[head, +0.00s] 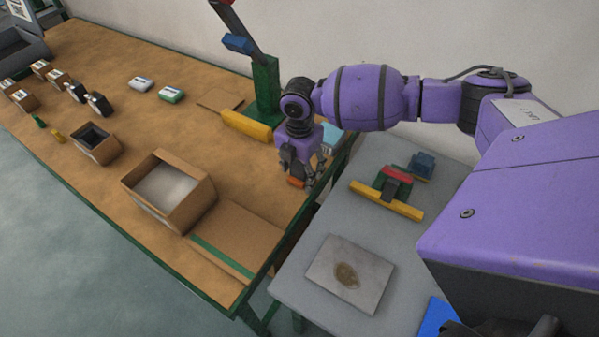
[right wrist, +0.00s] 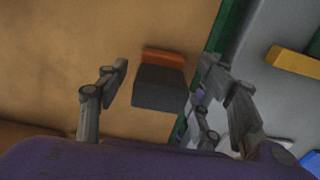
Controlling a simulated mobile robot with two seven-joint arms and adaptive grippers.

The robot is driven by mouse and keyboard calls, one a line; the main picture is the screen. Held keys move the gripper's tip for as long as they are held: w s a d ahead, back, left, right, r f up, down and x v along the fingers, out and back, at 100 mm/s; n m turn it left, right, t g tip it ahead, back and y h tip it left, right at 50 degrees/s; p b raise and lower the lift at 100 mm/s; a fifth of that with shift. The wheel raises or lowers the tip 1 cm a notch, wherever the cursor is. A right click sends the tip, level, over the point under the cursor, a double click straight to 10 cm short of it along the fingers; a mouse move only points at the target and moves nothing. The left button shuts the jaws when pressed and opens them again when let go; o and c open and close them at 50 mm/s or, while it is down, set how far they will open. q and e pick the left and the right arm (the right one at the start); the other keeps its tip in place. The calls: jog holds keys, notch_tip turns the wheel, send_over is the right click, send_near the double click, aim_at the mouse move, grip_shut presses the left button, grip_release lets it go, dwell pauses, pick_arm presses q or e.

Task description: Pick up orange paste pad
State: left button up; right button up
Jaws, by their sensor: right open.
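The orange paste pad (head: 296,182) is near the right edge of the brown table, partly hidden by my right gripper (head: 301,174). In the right wrist view the orange part (right wrist: 163,57) shows as a narrow strip, with a dark grey block (right wrist: 160,88) directly against it; I cannot tell if they are one piece. My right gripper (right wrist: 166,66) is open, pointing down, with one finger on each side of the orange part and the block. A gap shows on both sides. My left gripper is not in view.
An open cardboard box (head: 170,190) stands to the left on the brown table (head: 120,60). A grey table (head: 300,283) adjoins on the right, holding a yellow-based fixture (head: 387,200) and a stained plate (head: 350,273).

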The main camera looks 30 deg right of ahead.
aim_at(298, 165)
jog(key=c, duration=1.2)
jog(key=shift+r, duration=0.1)
jog(key=shift+r, duration=0.2)
jog(key=r, duration=0.3)
jog(key=shift+a+r, duration=0.1)
jog(key=shift+a, duration=0.2)
jog(key=shift+s+a+r, duration=0.6)
jog(key=shift+a+r, duration=0.95)
jog(key=shift+a, duration=0.6)
jog(key=shift+s+a+r, duration=0.6)
jog(key=shift+a+r, duration=1)
jog(key=shift+a, duration=0.6)
jog(key=shift+s+a+r, duration=0.6)
jog(key=shift+a+r, duration=0.95)
jog(key=shift+a, duration=0.6)
